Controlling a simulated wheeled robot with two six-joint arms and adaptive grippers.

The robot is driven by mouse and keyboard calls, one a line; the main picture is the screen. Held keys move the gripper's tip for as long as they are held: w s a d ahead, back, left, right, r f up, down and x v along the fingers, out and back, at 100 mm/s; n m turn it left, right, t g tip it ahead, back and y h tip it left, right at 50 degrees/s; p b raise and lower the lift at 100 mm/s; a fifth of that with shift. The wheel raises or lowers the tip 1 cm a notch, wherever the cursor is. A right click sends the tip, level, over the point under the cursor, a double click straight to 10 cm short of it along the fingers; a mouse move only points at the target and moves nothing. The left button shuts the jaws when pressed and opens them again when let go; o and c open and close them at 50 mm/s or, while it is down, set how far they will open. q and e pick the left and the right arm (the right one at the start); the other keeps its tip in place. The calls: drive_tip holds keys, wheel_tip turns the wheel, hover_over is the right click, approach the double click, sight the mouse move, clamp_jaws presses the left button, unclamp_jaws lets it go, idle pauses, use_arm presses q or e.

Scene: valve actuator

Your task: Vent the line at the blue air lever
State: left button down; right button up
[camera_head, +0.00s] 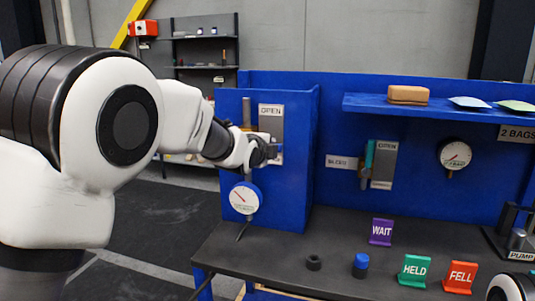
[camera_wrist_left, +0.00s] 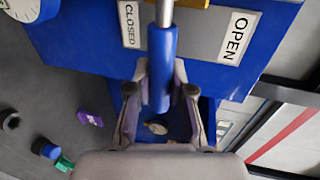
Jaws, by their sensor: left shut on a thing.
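The blue air lever (camera_wrist_left: 161,65) has a blue sleeve on a metal rod. It stands between the CLOSED label (camera_wrist_left: 130,24) and the OPEN label (camera_wrist_left: 238,38) in the left wrist view. My left gripper (camera_wrist_left: 160,90) is shut on the sleeve, one finger on each side. In the head view my left gripper (camera_head: 268,150) is at the left blue panel (camera_head: 232,118), below its OPEN sign (camera_head: 270,111), and hides most of the lever. A white round gauge (camera_head: 244,198) is lower on that panel.
A teal lever (camera_head: 369,158) and another gauge (camera_head: 454,155) are on the back panel. The dark bench (camera_head: 285,255) holds a black ring, a blue-capped piece (camera_head: 361,265), and WAIT (camera_head: 381,232), HELD (camera_head: 415,270) and FELL (camera_head: 460,276) signs. A shelf overhangs at right.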

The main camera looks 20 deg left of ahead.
use_arm(q)
drive_tip(key=shift+f, duration=0.1)
drive_tip(key=c, duration=1)
unclamp_jaws()
drive_tip(key=v, duration=1.2)
